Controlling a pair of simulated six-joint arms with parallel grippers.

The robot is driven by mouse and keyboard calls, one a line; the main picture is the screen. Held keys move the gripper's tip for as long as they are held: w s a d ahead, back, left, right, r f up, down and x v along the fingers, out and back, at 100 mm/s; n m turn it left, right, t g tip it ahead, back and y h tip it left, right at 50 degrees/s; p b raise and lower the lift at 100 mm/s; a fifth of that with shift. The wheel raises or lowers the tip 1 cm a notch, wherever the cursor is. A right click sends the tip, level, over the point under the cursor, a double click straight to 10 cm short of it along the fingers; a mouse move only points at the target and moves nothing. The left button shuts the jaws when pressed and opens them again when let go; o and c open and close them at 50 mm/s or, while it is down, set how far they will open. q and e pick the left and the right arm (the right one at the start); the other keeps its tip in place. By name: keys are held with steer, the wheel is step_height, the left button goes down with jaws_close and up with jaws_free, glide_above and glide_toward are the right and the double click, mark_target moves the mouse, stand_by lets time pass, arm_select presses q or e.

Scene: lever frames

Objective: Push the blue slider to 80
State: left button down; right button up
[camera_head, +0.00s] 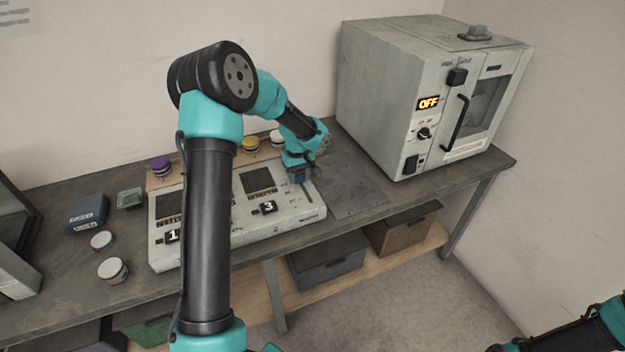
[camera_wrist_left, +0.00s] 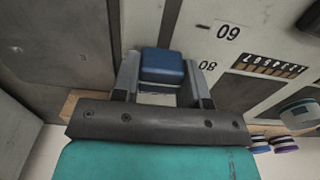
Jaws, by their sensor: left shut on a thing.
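The blue slider (camera_wrist_left: 162,66) is a blue block in the left wrist view, between the two fingers of my left gripper (camera_wrist_left: 163,75). The gripper is shut on it. The printed marks 60 (camera_wrist_left: 229,32) and 80 (camera_wrist_left: 208,65) lie beside the track, and the slider is level with the 80 mark. In the head view my left gripper (camera_head: 299,173) is at the right end of the pale panel (camera_head: 300,213), with a bit of blue showing. My right arm shows only at the lower right corner, and its gripper is out of view.
A grey oven-like box (camera_head: 385,100) reading OFF stands at the back right. Jars with purple (camera_head: 160,165) and yellow (camera_head: 250,143) lids stand behind the panel. A blue box (camera_head: 87,213) and white-lidded jars (camera_head: 112,270) are at left. The bench right of the panel is clear.

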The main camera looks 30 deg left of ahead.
mark_target(298, 172)
arm_select(q)
steer(key=shift+w+a+r, duration=0.1)
steer(key=shift+w+a, duration=0.05)
steer(key=shift+a, duration=0.05)
steer(key=c, duration=0.6)
jaws_free()
steer(key=shift+c, duration=0.2)
step_height(298, 172, up, 17)
steer(key=shift+r, duration=0.15)
stand_by(0.3)
